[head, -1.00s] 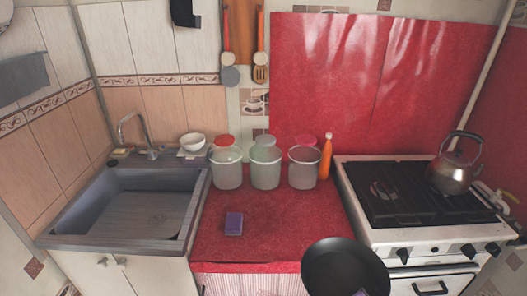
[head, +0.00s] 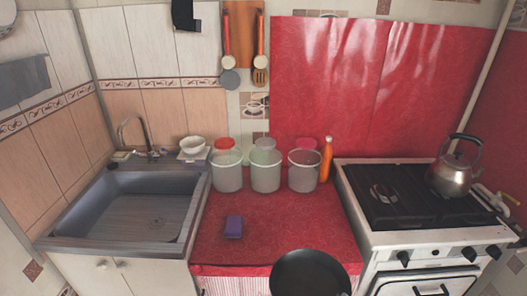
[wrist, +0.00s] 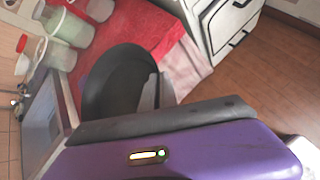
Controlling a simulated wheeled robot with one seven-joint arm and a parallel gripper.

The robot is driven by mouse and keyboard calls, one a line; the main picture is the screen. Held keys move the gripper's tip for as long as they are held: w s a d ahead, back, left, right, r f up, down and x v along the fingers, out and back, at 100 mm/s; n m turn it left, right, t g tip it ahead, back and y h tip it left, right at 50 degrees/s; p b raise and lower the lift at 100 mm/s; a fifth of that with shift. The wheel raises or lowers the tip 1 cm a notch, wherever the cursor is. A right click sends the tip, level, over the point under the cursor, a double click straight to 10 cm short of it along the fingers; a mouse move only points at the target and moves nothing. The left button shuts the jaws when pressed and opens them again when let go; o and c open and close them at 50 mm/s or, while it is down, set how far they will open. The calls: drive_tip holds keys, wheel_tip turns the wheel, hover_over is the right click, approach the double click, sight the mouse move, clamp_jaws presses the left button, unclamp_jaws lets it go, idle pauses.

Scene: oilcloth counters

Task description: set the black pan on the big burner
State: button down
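The black pan (head: 309,274) is in the air at the bottom of the head view, in front of the red counter's front edge. In the wrist view the pan (wrist: 112,78) is just beyond my gripper (wrist: 152,94). My gripper is shut on the pan; its handle and the exact grip are hidden. The white stove (head: 350,207) stands to the right of the pan, with a dark top and grate. A round burner (head: 383,190) shows on its left part with nothing on it. I cannot tell which burner is the big one.
A metal kettle (head: 453,176) stands on the stove's right side. Clear jars (head: 265,173) and an orange bottle (head: 326,160) line the counter's back. A purple block (head: 233,227) lies on the red counter (head: 290,235). The sink (head: 130,215) is at left.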

drive_tip(key=s+f+n+y+b, duration=0.1)
drive_tip(key=s+f, duration=0.4)
drive_tip(key=f, duration=0.7)
drive_tip(key=shift+d+n+y, duration=0.35)
drive_tip(key=shift+n+y, duration=0.05)
drive_tip(key=shift+n, duration=0.2)
drive_tip(key=shift+a+f, duration=0.1)
